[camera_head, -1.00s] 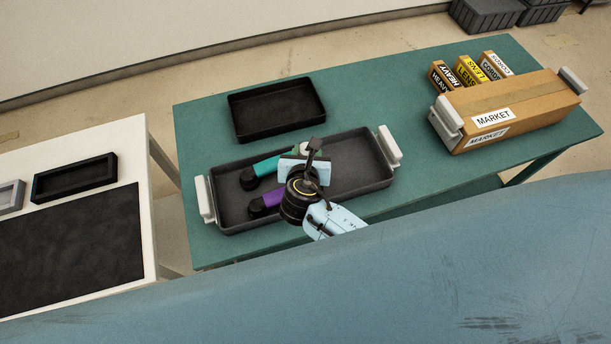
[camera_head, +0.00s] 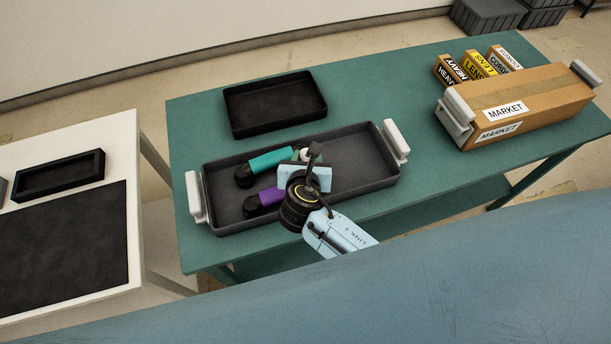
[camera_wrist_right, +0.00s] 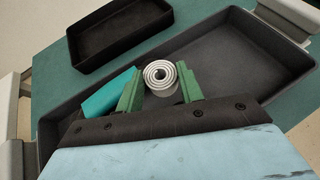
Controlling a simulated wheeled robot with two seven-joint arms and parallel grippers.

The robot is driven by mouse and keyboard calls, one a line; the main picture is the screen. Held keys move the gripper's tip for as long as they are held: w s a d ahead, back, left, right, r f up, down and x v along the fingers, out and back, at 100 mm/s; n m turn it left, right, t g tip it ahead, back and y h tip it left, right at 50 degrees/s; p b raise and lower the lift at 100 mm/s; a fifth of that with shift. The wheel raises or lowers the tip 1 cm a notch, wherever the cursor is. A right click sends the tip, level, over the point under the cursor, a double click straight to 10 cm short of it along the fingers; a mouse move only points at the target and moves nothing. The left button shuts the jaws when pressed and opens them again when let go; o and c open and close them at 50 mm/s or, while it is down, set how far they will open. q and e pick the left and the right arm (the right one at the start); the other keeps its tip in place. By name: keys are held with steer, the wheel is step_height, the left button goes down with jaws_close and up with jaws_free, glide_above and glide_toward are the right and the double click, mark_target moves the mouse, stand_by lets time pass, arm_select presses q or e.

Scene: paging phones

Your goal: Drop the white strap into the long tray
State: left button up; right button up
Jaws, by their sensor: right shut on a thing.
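The white strap is a rolled-up coil (camera_wrist_right: 160,76), seen end-on between the green fingertips of my right gripper (camera_wrist_right: 159,88) in the right wrist view. The gripper is shut on it. In the head view my right gripper (camera_head: 305,158) is over the middle of the long tray (camera_head: 355,160), a dark grey tray with white end handles. The strap is mostly hidden there by my wrist; its height above the tray floor is hard to tell. The tray also shows in the right wrist view (camera_wrist_right: 235,60). My left gripper is not in view.
A teal item (camera_head: 270,160) and a purple item (camera_head: 270,196), both with black ends, lie in the tray's left half. The right half is clear. A black tray (camera_head: 275,103) lies behind. A cardboard box (camera_head: 540,97) stands at the right.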

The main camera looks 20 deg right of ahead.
steer(key=o, duration=1)
steer(key=p+v, duration=0.1)
steer(key=v, duration=1.2)
steer(key=shift+s, duration=0.2)
